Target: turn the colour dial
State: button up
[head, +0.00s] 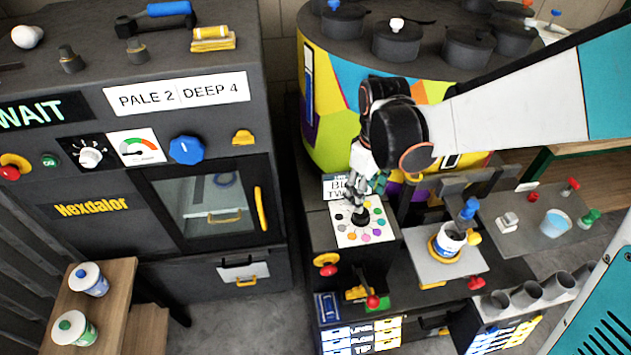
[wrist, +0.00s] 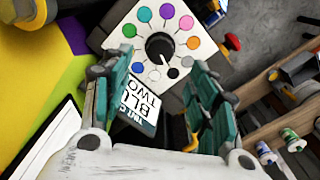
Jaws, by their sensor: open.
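The colour dial is a black round knob (wrist: 160,47) on a white plate (head: 340,236) ringed with coloured dots. A small pale mark shows on the knob's lower side in the wrist view, toward the white and black dots. My gripper (head: 368,182) hangs just above the dial in the head view. In the wrist view my gripper (wrist: 155,74) has its two green-grey fingers spread apart, with the knob beyond and between them. It is open and empty. A tilted card (wrist: 136,106) beside the plate reads partly "BLU TWO"; my gripper hides some of it.
A cup (head: 450,240) stands on a grey plate right of the dial. A red knob (head: 327,264) and a red-topped lever (head: 373,301) are in front. A dark oven-like machine (head: 200,215) reading "WAIT" and "PALE 2 DEEP 4" stands left. A multicoloured drum (head: 325,115) rises behind.

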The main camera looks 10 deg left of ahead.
aim_at(361, 216)
notch_tip(361, 216, down, 7)
jog(key=b, duration=0.4)
jog(key=shift+f+b, duration=0.2)
jog(key=shift+b, duration=0.1)
jog(key=c, duration=1.1)
